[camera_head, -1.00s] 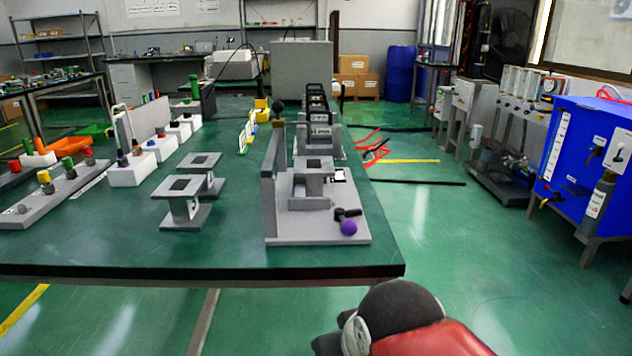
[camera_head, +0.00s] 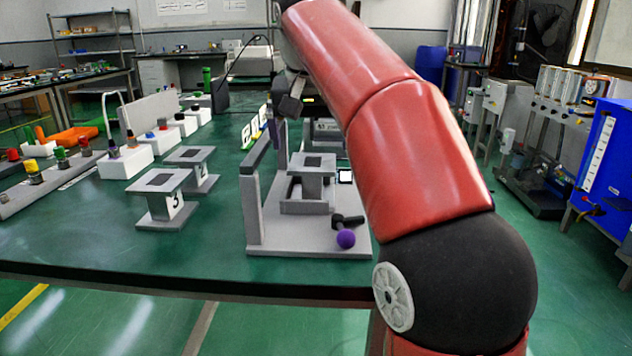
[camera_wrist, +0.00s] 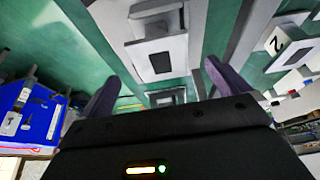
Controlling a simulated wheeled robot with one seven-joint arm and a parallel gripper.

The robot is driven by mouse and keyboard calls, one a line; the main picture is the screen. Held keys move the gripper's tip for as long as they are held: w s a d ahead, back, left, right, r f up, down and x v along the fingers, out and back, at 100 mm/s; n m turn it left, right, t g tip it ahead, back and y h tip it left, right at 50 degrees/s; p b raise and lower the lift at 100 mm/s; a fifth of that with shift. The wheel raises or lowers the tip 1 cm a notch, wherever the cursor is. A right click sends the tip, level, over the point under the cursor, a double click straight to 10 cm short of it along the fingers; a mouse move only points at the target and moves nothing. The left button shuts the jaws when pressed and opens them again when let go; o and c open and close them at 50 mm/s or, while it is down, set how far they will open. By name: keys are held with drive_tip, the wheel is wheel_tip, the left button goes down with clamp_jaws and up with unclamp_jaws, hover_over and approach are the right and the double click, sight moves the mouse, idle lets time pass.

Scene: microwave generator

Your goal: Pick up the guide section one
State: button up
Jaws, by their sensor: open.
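A grey guide section (camera_head: 312,165) with a flat top and a dark square opening stands in a grey fixture (camera_head: 270,238) near the table's front edge. I see no number on it. Two similar grey pieces stand to its left; the nearer one (camera_head: 160,182) bears a 3, and the farther one (camera_head: 190,156) is behind it. My gripper (camera_head: 290,98) is above and behind the fixture, partly hidden by my arm. In the wrist view my gripper (camera_wrist: 166,86) is open, nothing between its fingers, with a pale block (camera_wrist: 158,60) with a dark square beyond them.
A purple-knobbed handle (camera_head: 345,238) sits on the fixture's front right. An upright grey wall (camera_head: 250,205) rises along its left side. White button boxes (camera_head: 125,162) stand farther left. A piece marked 2 (camera_wrist: 278,42) shows in the wrist view. The table front left is clear.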

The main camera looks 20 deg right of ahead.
sight(313, 162)
drive_tip(key=shift+w+d, duration=0.15)
drive_tip(key=shift+w, duration=0.55)
drive_tip(key=b+x, duration=0.3)
drive_tip(key=x, duration=0.4)
drive_tip(key=shift+d+f, duration=0.1)
drive_tip(key=shift+f, duration=0.25)
drive_tip(key=shift+r, duration=0.1)
drive_tip(key=c, duration=1.3)
